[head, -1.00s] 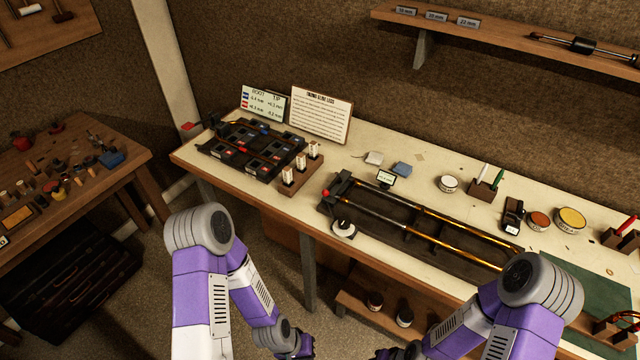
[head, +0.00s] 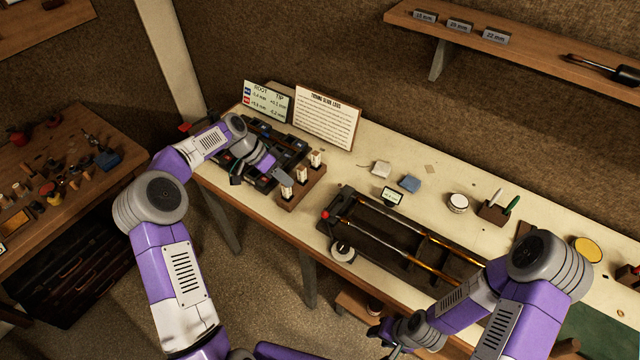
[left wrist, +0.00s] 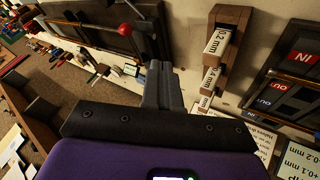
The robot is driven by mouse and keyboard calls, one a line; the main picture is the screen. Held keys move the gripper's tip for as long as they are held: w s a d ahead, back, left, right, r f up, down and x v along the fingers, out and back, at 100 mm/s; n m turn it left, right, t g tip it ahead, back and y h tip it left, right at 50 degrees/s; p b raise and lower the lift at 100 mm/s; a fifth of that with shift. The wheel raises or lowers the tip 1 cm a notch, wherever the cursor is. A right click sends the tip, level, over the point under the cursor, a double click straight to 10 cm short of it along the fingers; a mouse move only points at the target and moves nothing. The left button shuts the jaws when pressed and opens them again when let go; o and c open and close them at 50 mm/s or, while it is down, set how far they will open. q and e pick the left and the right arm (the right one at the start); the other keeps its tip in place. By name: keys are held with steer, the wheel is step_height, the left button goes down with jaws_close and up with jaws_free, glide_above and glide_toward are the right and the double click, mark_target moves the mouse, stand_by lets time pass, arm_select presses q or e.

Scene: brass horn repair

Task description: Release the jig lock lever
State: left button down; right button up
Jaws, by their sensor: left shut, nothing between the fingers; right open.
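The long dark jig (head: 345,203) lies on the bench with two slide tubes along it. The lock lever's red ball (head: 325,215) is at its near left end. In the left wrist view the red ball (left wrist: 124,29) and its thin stem show at upper left, beside the jig's dark end. My left gripper (head: 281,160) is over the bench by the labelled blocks, left of the jig and apart from the lever. Its fingers (left wrist: 160,72) are shut and empty. My right gripper (head: 382,337) is open, low in front of the bench; its fingers are partly hidden.
A wooden holder (head: 290,206) with upright labelled blocks stands between my left gripper and the jig. A dark compartment tray (head: 262,180) lies under my left arm. A round white-topped piece (head: 342,251) sits at the jig's front. A small display (head: 392,196) stands behind the jig.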

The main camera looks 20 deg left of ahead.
mark_target(333, 206)
arm_select(q)
steer(key=s+d+f+p, duration=0.1)
steer(key=s+d+f, duration=0.1)
steer(key=d+f, duration=0.4)
steer(key=d, duration=0.3)
steer(key=shift+f, duration=0.3)
steer(key=shift+d, duration=0.1)
stand_by(0.5)
